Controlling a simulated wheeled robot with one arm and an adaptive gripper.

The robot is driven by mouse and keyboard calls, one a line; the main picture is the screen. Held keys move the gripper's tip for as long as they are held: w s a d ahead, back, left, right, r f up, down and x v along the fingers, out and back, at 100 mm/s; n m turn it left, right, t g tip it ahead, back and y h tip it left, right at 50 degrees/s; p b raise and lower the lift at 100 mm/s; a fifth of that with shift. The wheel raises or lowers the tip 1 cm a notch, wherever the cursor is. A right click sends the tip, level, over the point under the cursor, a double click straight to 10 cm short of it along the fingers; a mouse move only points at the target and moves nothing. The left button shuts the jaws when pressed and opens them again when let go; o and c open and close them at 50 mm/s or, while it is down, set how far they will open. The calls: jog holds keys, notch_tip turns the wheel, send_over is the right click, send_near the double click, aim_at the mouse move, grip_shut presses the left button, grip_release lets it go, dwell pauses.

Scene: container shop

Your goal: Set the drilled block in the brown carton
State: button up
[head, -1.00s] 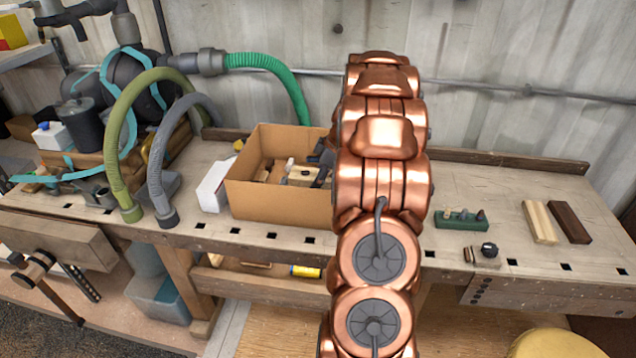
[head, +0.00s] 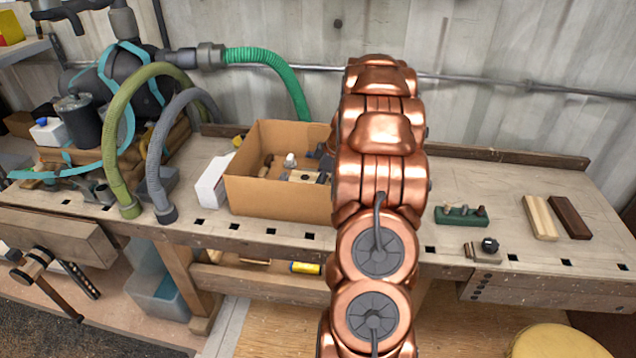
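The brown carton (head: 272,199) stands open on the workbench, left of my arm. Its right end is hidden behind my arm. A light wooden block with dark spots that look like drilled holes (head: 304,177), apparently the drilled block, is inside the carton toward the right. The front wall hides its lower part, so I cannot tell what it rests on. My gripper (head: 321,157) shows only as dark parts over the carton's right side, close to the block and mostly hidden by my arm. Its fingers are not clear enough to tell open from shut.
A white-topped piece (head: 290,160) and other small pieces lie in the carton. A white box (head: 214,184) stands left of it. Right of my arm are a green peg holder (head: 461,217), a small dark-knobbed item (head: 489,246), a pale bar (head: 540,218) and a dark bar (head: 570,217).

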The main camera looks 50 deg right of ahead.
jog(key=shift+f, duration=0.15)
jog(key=o, duration=1.6)
jog(key=shift+c, duration=0.2)
